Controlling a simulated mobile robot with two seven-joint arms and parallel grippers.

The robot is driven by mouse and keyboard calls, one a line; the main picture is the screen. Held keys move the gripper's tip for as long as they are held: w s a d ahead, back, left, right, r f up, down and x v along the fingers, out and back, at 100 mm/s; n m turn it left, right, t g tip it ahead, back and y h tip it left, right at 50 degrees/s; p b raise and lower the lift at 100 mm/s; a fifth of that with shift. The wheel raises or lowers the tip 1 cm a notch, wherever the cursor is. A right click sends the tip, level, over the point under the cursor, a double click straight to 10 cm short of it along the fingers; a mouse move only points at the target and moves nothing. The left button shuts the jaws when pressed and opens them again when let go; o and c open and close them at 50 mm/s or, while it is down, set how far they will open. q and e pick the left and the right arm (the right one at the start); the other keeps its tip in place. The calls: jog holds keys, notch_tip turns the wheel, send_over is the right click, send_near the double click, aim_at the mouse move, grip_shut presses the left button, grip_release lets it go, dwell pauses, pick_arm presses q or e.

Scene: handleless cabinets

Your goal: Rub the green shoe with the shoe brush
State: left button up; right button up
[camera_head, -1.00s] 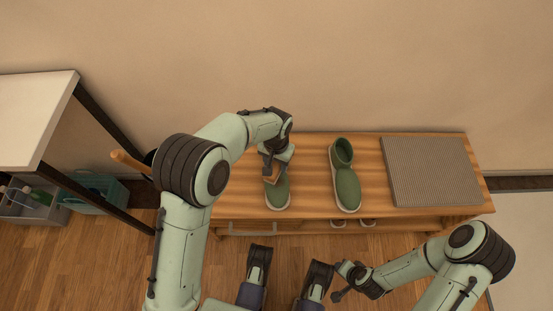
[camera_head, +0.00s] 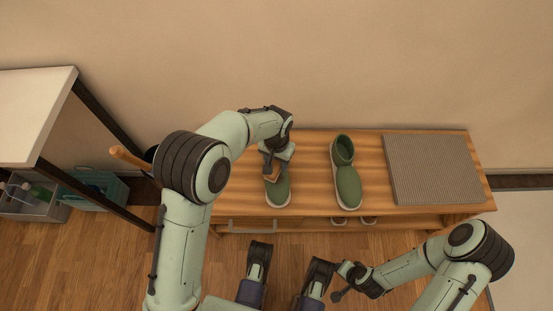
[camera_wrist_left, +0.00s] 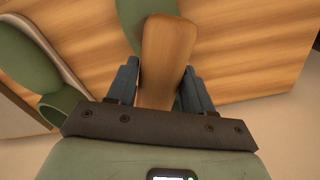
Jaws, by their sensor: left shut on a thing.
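Two green shoes with pale soles stand on a wooden bench. The left shoe (camera_head: 279,192) is under my left gripper (camera_head: 270,171), and its rear part is hidden by the gripper and arm. The right shoe (camera_head: 346,175) stands apart from it. My left gripper is shut on the wooden shoe brush (camera_wrist_left: 167,55), which lies between its fingers in the left wrist view, over a green shoe. I cannot tell whether the bristles touch the shoe. My right gripper (camera_head: 341,283) is low at the front, away from the bench; its jaws are too small to read.
The bench (camera_head: 310,165) stands against the wall, with a grey ribbed mat (camera_head: 433,170) at its right end. More shoes sit on the shelf beneath. A white-topped table (camera_head: 30,110) and a teal crate (camera_head: 92,193) are at left.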

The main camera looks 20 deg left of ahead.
aim_at(278, 173)
pick_arm(q)
jog(key=shift+f, duration=0.4)
